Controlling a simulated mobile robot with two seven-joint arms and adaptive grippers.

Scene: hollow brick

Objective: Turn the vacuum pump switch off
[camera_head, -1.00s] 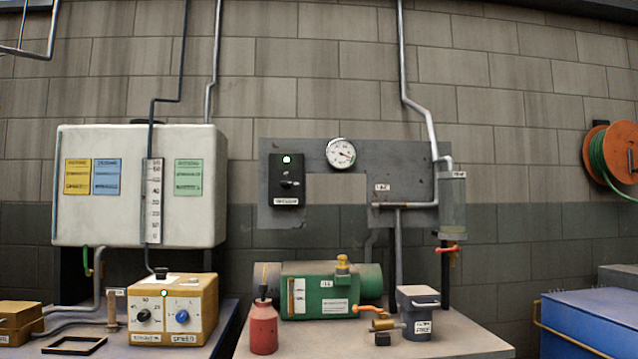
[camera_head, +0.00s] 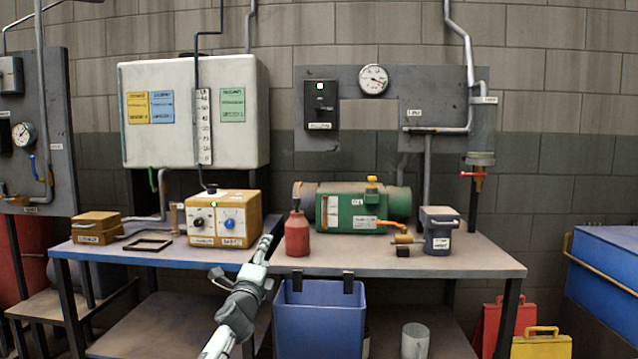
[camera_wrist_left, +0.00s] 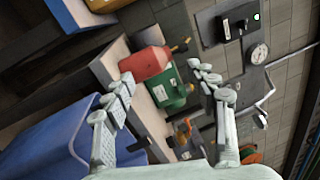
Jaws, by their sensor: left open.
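The vacuum switch is a black box (camera_head: 321,104) on the grey wall panel, with a lit green lamp at its top and a label below. It also shows at the top of the left wrist view (camera_wrist_left: 236,23), lamp lit; the lever position is too small to tell. The round gauge (camera_head: 373,80) hangs to its right. The green pump (camera_head: 347,208) stands on the bench below. My left gripper (camera_head: 250,262) is in front of the bench's front edge, below and left of the switch, apart from it. In the wrist view its fingers (camera_wrist_left: 160,72) are spread and empty.
A red bottle (camera_head: 297,234) and a yellow control box (camera_head: 222,218) stand on the bench (camera_head: 460,262) near my gripper. A blue bin (camera_head: 318,318) hangs at the bench front. A white tank (camera_head: 180,115) is on the wall. The air before the switch is clear.

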